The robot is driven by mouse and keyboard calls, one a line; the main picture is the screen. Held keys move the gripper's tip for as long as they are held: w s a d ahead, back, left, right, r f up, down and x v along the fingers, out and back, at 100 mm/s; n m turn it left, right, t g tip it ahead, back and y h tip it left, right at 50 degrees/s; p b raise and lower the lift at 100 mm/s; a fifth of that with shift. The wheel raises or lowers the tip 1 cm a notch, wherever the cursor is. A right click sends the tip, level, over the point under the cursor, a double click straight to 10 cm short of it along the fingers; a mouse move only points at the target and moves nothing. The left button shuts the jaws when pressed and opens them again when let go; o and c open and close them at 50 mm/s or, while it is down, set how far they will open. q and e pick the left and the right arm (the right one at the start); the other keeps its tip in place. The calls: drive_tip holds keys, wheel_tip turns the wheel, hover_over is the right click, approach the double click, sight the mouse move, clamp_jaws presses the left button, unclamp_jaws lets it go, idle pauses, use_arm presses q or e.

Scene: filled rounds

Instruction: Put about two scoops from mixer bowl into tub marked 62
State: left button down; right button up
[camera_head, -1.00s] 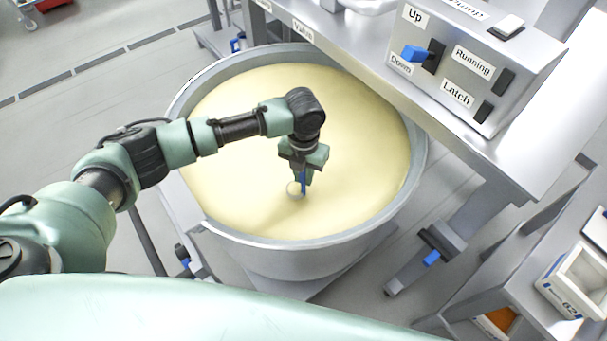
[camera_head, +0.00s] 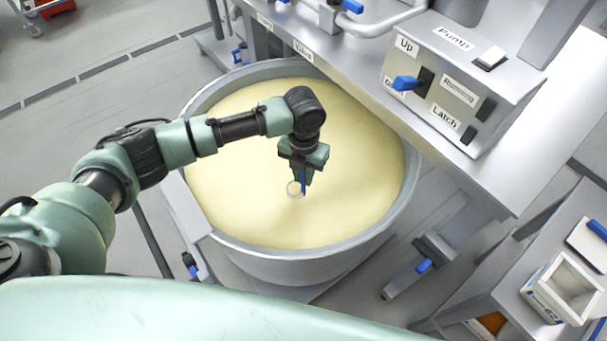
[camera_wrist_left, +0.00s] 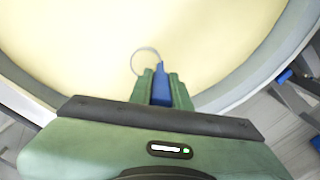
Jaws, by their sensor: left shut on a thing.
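The large metal mixer bowl (camera_head: 408,190) is filled with a smooth pale yellow mass (camera_head: 345,170). My left gripper (camera_head: 303,178) points down over the bowl, shut on the blue handle of a scoop (camera_head: 295,188). The scoop's round rim (camera_wrist_left: 146,62) shows in the left wrist view, with the same pale yellow inside it. I cannot tell whether the scoop is in the mass or just above it. A white tub (camera_head: 567,288) with a partly readable number label stands at the lower right. My right gripper is not in view.
A metal bench with a control box (camera_head: 455,80) labelled Pump, Up, Running and Latch overhangs the bowl's upper right side. The white tub stands on a grey stand (camera_head: 508,265) beside a blue-marked item (camera_head: 592,238). Open floor lies at the left.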

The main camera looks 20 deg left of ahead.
use_arm(q)
drive_tip(key=shift+r+p, duration=2.1)
drive_tip(key=shift+r, duration=0.5)
drive_tip(key=shift+r+p, duration=0.55)
drive_tip(key=shift+r, duration=0.8)
